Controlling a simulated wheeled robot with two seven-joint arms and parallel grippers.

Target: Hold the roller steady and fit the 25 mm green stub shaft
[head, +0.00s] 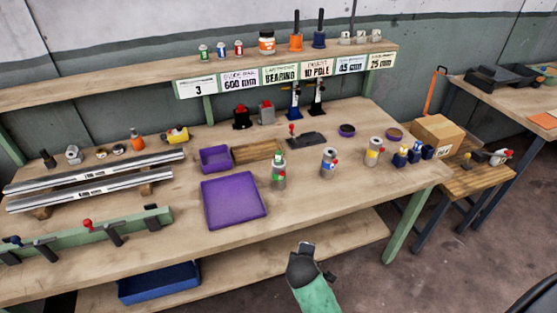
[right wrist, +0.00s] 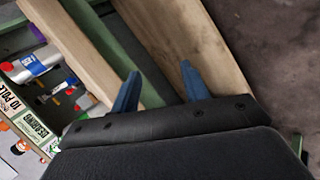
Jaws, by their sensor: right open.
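Two long silver bars (head: 95,172) lie on wooden blocks at the left of the bench; I cannot tell whether either is the roller. A small green-banded part (head: 203,52) stands on the upper shelf, and a larger green-marked cylinder (head: 279,177) stands on the bench. I cannot tell which, if either, is the 25 mm stub shaft. My right gripper (head: 303,250) is in front of the bench edge, apart from these things. In the right wrist view its blue fingers (right wrist: 158,78) are spread and empty. My left gripper is not in view.
A purple tray (head: 235,218) lies mid-bench, with a blue-marked cylinder (head: 328,162) and a yellow-marked cylinder (head: 373,151) to its right. A green clamp rail (head: 90,236) runs along the front left. A cardboard box (head: 437,132) sits at the right. The bench's front right is clear.

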